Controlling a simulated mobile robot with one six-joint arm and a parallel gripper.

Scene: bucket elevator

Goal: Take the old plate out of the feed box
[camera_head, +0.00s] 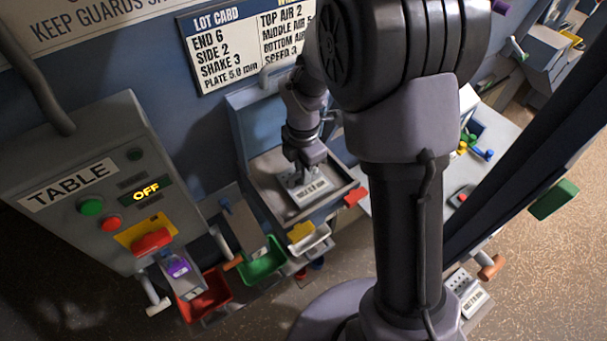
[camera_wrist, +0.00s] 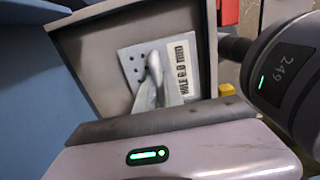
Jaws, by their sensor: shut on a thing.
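The old plate (camera_head: 314,189) is a pale, flat plate with holes and a printed label. It is within the walls of the feed box (camera_head: 268,193), a grey open tray below the lot card. My gripper (camera_head: 300,178) reaches down from above and is shut on the plate. In the wrist view the plate (camera_wrist: 131,62) shows its holes and a label that seems to read "HOLE 6.0 mm", with the feed box wall (camera_wrist: 209,45) beside it. The jaws hide part of the plate. I cannot tell whether it touches the box floor.
A control box (camera_head: 85,185) marked TABLE, reading OFF, stands left. Red (camera_head: 205,297) and green (camera_head: 262,262) bins sit below the feed box. Another holed, labelled plate (camera_head: 465,289) lies lower right. A white table (camera_head: 500,135) is beyond my arm.

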